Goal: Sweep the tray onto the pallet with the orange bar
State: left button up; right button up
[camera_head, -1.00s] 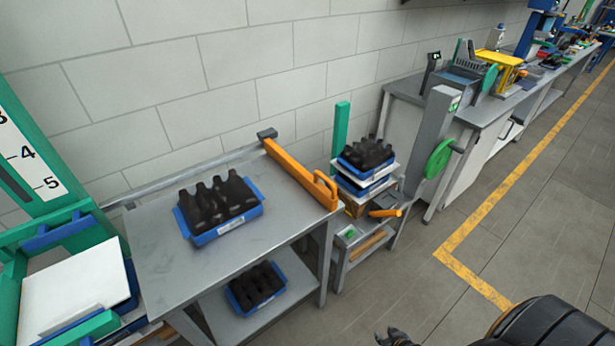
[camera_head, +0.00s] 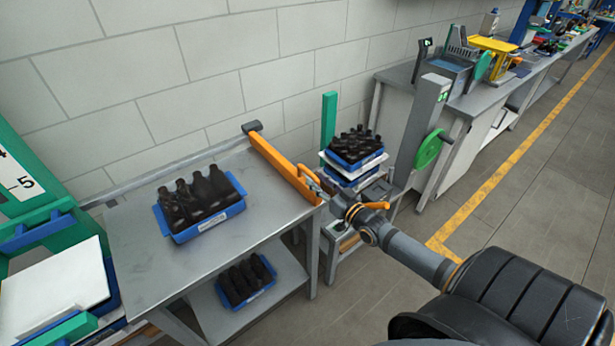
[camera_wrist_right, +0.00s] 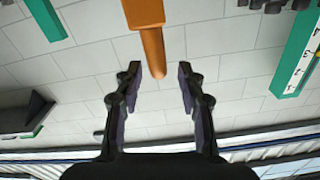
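The orange bar (camera_head: 282,168) runs along the right end of the grey table, with its handle at the front end. In the right wrist view the orange piece (camera_wrist_right: 148,40) reaches down toward the space between my fingers. My right gripper (camera_head: 322,190) is beside the handle; in the wrist view its fingers (camera_wrist_right: 160,85) are apart and hold nothing. The blue tray (camera_head: 209,229) with dark bottles sits on the table, left of the bar and apart from it. The white-topped pallet (camera_head: 54,290) lies at the left, by the green frame. My left gripper is not in view.
A second blue tray (camera_head: 262,292) of bottles sits on the lower shelf. Stacked trays (camera_head: 349,170) stand on a small stand to the right. A green post (camera_head: 328,120) rises behind. The tabletop (camera_head: 140,270) is bare around the tray.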

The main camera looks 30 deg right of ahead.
aim_at(303, 168)
jog(key=w+b, duration=0.2)
jog(key=w, duration=0.1)
jog(key=w+b, duration=0.1)
jog(key=w, duration=0.1)
jog(key=shift+a+f, duration=0.15)
jog(key=shift+f, duration=0.25)
jog(key=shift+w+r+b, duration=0.25)
jog(key=shift+w+b, duration=0.1)
jog(key=shift+b, duration=0.05)
jog(key=shift+r, duration=0.1)
grip_shut()
